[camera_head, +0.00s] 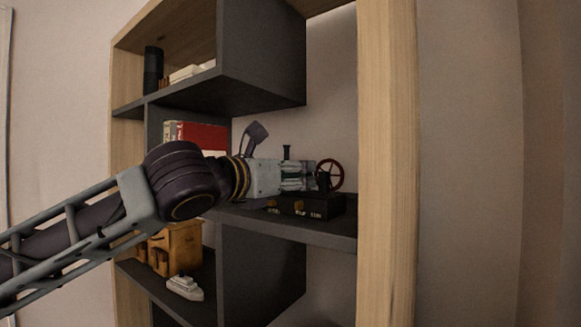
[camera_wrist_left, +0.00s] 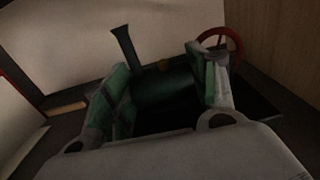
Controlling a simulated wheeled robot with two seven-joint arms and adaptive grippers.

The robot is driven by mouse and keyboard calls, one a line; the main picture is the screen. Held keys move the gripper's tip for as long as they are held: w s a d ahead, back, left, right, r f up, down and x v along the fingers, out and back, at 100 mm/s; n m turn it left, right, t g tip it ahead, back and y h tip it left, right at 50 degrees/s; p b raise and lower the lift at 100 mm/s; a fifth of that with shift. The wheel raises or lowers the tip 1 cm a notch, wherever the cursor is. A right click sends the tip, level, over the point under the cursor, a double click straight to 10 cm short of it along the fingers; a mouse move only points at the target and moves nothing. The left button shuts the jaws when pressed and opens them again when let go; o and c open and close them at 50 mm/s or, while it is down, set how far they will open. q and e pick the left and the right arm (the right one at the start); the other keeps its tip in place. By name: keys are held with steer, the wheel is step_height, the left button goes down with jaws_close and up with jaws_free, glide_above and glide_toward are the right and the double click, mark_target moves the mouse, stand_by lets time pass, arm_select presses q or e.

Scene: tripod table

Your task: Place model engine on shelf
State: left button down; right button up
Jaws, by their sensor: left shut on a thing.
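The model engine has a dark base (camera_head: 318,206), a dark chimney and a red flywheel (camera_head: 330,174). It is upright at the right part of the middle shelf (camera_head: 335,234), its base on or just above the board; I cannot tell which. My left gripper (camera_head: 302,176) reaches in from the left and is shut on the engine's body. In the left wrist view, the green-padded fingers (camera_wrist_left: 165,88) stand on both sides of the dark boiler, with the chimney (camera_wrist_left: 123,46) and red wheel (camera_wrist_left: 221,42) beyond. The fingers hide part of the boiler. My right gripper is out of view.
A wooden side post (camera_head: 388,160) stands close to the right of the engine. A dark upper compartment (camera_head: 262,50) hangs above left. Red and white books (camera_head: 200,135) stand behind my arm. A yellow-brown object (camera_head: 183,247) and small white boat (camera_head: 185,288) sit below.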

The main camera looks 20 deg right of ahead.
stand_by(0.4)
arm_select(q)
steer(key=shift+c, duration=2.4)
jaws_free()
steer(key=shift+s, duration=0.1)
steer(key=shift+a, duration=0.1)
steer(key=b+v, duration=0.2)
steer(key=v, duration=1)
steer(key=shift+b, duration=0.35)
